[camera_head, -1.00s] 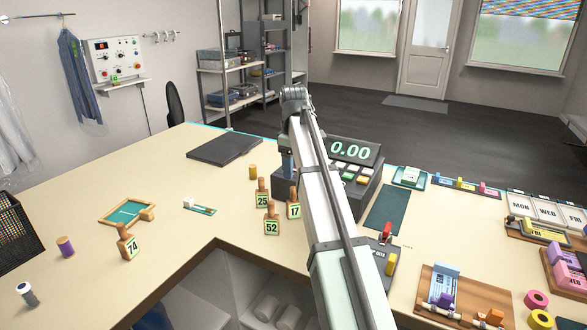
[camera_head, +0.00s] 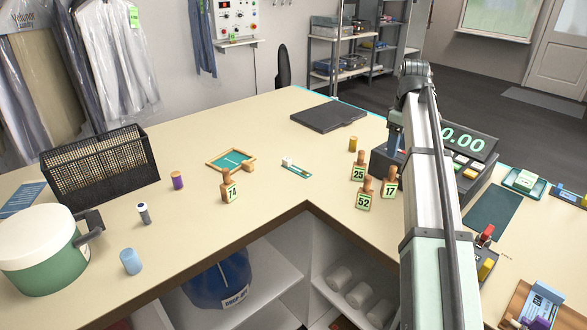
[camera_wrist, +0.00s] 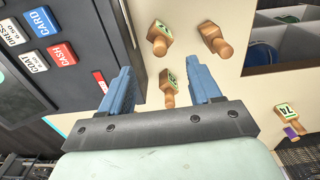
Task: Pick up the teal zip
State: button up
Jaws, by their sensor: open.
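A small teal strip with a white block at its left end (camera_head: 297,169) lies flat on the counter, left of the numbered wooden tags. It looks like the teal zip, though it is too small to be sure. My gripper (camera_wrist: 160,68) is open and empty, with two blue fingers pointing down. In the head view my gripper (camera_head: 393,140) hangs by the left side of the till, to the right of the strip and apart from it. The strip cannot be made out in the wrist view.
Wooden tags 25 (camera_head: 359,172), 52 (camera_head: 364,201) and 17 (camera_head: 390,188) stand near my gripper, beside the till (camera_head: 430,175). A teal panel in a wooden frame (camera_head: 231,160) and tag 14 or 74 (camera_head: 229,190) lie left. A black basket (camera_head: 102,170) stands farther left.

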dwell(0.4)
jog(key=shift+c, duration=0.7)
jog(key=w+a+f+n, duration=0.2)
jog(key=a, duration=0.8)
jog(key=w+a+f+n, duration=0.1)
jog(key=w+a, duration=0.1)
jog(key=a, duration=0.8)
jog(key=m+t+y, duration=0.2)
jog(key=t+y, duration=0.1)
send_near(290, 161)
jog(key=f, duration=0.1)
jog(key=w+f, duration=0.1)
jog(key=f, duration=0.1)
jog(key=shift+w+a+f+y, duration=0.2)
jog(key=shift+w+f+y, duration=0.05)
jog(key=shift+w+y, duration=0.05)
jog(key=shift+s+x, duration=0.15)
jog(key=shift+x, duration=1.15)
jog(key=shift+s+x, duration=0.15)
jog(key=shift+x, duration=1.15)
jog(key=shift+a, duration=0.1)
jog(key=shift+c, duration=0.3)
